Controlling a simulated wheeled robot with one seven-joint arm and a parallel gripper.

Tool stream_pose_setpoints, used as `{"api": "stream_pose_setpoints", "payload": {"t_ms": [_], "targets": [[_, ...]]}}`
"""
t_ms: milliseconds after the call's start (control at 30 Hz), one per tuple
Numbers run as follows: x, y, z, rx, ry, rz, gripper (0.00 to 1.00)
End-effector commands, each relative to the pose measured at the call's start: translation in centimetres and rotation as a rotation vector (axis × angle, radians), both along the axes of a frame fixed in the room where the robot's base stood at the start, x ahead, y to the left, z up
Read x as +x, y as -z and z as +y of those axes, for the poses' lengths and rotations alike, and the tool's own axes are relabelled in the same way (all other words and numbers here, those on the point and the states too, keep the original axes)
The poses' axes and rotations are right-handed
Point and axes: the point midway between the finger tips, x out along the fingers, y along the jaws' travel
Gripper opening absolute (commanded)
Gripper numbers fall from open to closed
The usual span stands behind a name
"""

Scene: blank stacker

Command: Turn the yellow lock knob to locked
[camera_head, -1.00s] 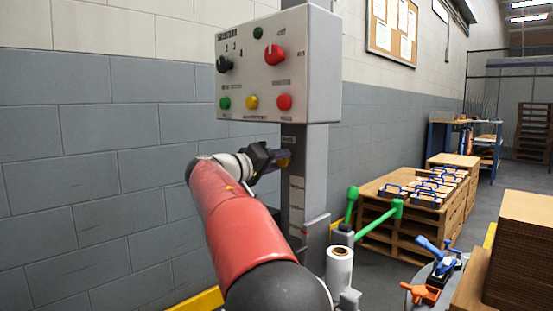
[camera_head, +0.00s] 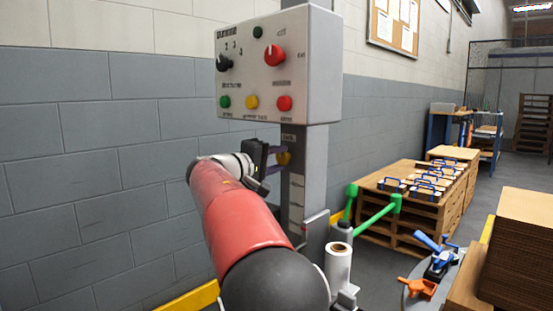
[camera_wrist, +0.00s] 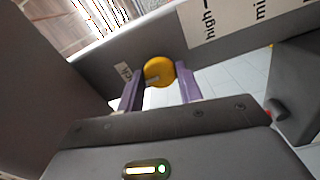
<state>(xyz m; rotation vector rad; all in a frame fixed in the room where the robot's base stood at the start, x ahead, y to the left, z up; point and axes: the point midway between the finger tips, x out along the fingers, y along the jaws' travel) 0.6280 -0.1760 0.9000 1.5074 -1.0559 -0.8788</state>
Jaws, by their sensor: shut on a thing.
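The yellow lock knob (camera_head: 284,158) sits on the grey post (camera_head: 313,170), below the control box. It also shows in the wrist view (camera_wrist: 159,71), round, at the end of my fingers. My gripper (camera_head: 279,158) reaches the knob from the left, with its purple fingers pointing at the post. In the wrist view my gripper (camera_wrist: 160,82) has one finger on each side of the knob and is shut on it. A small label (camera_wrist: 123,72) lies beside the knob, only partly readable. The fingertips' contact is partly hidden.
The control box (camera_head: 305,85) with a red knob, a black selector and several buttons hangs above. A film roll (camera_head: 339,265) and green handles (camera_head: 378,221) stand right of the post. Pallets with blue-handled items (camera_head: 410,212) are further right. A block wall (camera_head: 80,170) is behind.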

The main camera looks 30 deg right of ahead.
Motion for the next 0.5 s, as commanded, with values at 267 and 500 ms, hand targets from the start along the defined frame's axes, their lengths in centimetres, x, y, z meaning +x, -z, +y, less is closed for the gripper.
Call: {"api": "stream_pose_setpoints", "payload": {"t_ms": [267,500], "targets": [[0.06,0.09,0.09,-0.001,-0.002,0.005,0.13],[0.05,0.07,0.06,-0.002,-0.001,0.004,0.57]]}}
